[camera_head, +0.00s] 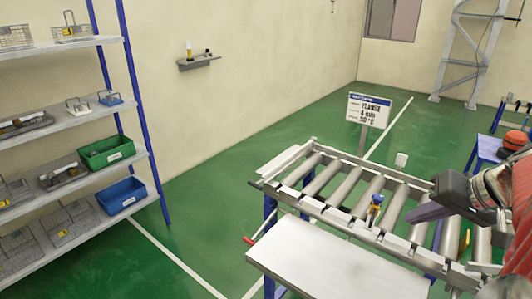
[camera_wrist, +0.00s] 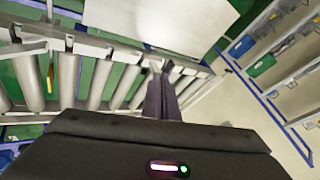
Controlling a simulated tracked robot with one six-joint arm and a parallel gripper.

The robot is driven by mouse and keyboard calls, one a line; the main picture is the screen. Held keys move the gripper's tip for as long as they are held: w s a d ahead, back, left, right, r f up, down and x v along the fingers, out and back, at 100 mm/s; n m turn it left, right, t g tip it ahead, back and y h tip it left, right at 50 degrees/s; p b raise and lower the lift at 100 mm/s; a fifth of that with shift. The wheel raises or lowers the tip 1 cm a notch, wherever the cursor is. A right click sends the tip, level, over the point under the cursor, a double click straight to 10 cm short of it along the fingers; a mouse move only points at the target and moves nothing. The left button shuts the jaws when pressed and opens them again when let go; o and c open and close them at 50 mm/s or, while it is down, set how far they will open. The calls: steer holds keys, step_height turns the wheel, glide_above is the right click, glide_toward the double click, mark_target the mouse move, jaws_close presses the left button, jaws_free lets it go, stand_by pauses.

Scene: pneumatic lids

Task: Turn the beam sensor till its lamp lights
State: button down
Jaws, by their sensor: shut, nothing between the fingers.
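A small blue and yellow device (camera_head: 375,203), which looks like the beam sensor, stands upright on the near rail of the roller conveyor. I cannot make out a lit lamp on it. A small white block (camera_head: 401,159) stands on the far rail and may be its reflector. My gripper (camera_head: 409,214) comes in from the right above the rollers, its dark fingers shut and empty. The fingertips point at the sensor and look a short way right of it. In the wrist view, my closed fingers (camera_wrist: 163,82) reach toward the rail and hide most of what lies beyond them.
The roller conveyor (camera_head: 345,224) has a pale flat table (camera_head: 330,262) along its near side. A sign (camera_head: 368,110) stands behind it. A red-handled lever (camera_head: 250,240) sticks out at its left end. Shelves with green (camera_head: 106,151) and blue bins (camera_head: 122,196) stand far left.

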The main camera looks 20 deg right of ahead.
mark_target(374, 213)
steer(key=shift+s+d+r+m+t, duration=0.1)
steer(key=shift+s+d+m+t, duration=0.2)
steer(key=shift+s+d, duration=0.8)
steer(key=shift+w, duration=0.25)
steer(key=w+a+f, duration=0.3)
steer(key=w+f, duration=0.4)
steer(key=w, duration=0.1)
steer(key=shift+w+a+f, duration=0.3)
steer(key=shift+f, duration=0.1)
